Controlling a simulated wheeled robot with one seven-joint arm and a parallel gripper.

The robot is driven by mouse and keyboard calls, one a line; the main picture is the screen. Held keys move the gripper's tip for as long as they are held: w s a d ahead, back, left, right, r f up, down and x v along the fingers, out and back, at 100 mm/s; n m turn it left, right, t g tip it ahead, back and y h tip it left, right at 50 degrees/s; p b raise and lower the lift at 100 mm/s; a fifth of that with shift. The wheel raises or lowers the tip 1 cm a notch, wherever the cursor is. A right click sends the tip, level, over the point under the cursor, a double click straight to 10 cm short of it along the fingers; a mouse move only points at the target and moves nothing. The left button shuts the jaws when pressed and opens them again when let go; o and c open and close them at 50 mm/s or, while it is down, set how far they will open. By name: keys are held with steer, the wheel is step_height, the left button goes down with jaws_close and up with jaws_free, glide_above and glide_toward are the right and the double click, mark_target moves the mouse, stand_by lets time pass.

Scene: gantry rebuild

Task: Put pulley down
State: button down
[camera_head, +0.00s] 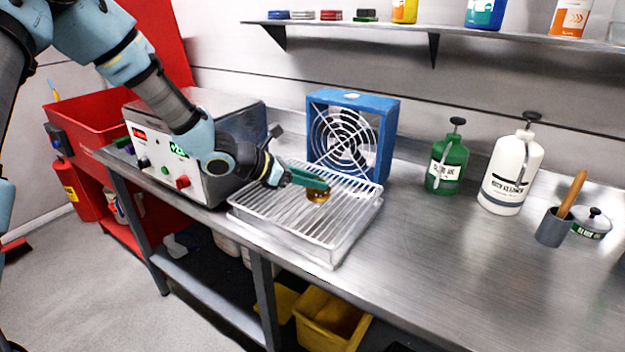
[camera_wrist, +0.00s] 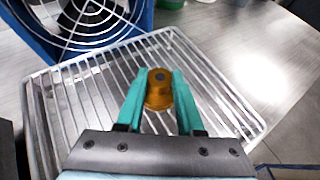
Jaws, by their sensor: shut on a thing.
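The pulley (camera_head: 318,195) is a small brass-coloured round part. My gripper (camera_head: 312,187), with green fingers, is shut on it, above the white wire rack (camera_head: 270,221). In the wrist view the pulley (camera_wrist: 159,90) sits between the two green fingertips of my gripper (camera_wrist: 159,98), with the rack's bars around and below it. I cannot tell whether the pulley touches the bars. The rack also shows in the wrist view (camera_wrist: 60,115).
A blue box fan (camera_head: 378,150) stands behind the rack. A control box (camera_head: 240,130) stands to its left. A green bottle (camera_head: 447,165), a white bottle (camera_head: 508,178) and a grey cup (camera_head: 553,227) stand to the right. The metal bench (camera_head: 430,260) is clear at front right.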

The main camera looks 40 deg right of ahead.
steer(key=shift+f, duration=0.1)
steer(key=c, duration=0.5)
jaws_free()
steer(key=shift+c, duration=0.2)
steer(key=shift+r, duration=0.2)
steer(key=b+v, duration=0.2)
steer(key=v, duration=1)
steer(key=shift+f, duration=0.15)
